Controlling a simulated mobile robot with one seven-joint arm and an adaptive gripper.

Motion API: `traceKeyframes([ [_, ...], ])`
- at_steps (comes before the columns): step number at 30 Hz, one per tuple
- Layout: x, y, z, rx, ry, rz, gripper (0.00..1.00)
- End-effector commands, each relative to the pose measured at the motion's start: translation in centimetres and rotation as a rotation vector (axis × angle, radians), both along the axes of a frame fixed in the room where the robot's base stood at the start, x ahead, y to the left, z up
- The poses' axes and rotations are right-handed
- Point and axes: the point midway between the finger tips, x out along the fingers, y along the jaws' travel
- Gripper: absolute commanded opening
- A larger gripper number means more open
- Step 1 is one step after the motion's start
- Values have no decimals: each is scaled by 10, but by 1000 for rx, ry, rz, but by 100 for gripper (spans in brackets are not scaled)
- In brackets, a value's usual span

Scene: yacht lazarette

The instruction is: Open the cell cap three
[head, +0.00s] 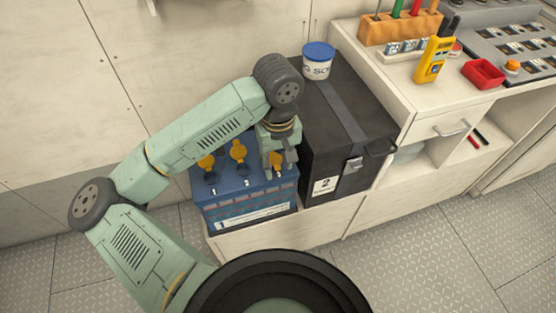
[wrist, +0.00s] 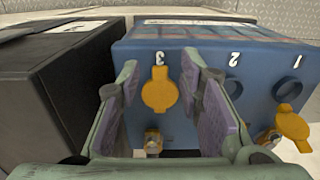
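The blue battery (head: 245,197) stands with its top up, and it fills the middle right of the wrist view (wrist: 210,50). The yellow cell cap three (wrist: 159,92) lies under the printed 3 and covers its cell opening. It also shows below my gripper in the head view (head: 277,166). My gripper (wrist: 160,70) is open, its two fingers on either side of cap three with small gaps visible. Dark openings show at cells two (wrist: 235,86) and one (wrist: 288,90). Their yellow caps, two (head: 238,151) and one (head: 207,162), are swung off the openings.
A black box (head: 345,130) stands close on the battery's right, with a blue-lidded tub (head: 318,62) on top. A metal terminal (wrist: 153,142) is near cap three. The counter (head: 410,85) at right holds a yellow meter (head: 433,58) and a red tray (head: 483,74).

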Motion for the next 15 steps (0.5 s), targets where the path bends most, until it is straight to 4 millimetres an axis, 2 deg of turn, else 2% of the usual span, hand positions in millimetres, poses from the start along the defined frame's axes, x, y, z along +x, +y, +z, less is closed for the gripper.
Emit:
traceKeyframes([
  [2, 0, 0, 0, 0, 0, 0, 31],
  [15, 1, -2, 1, -5, -3, -2, 1],
])
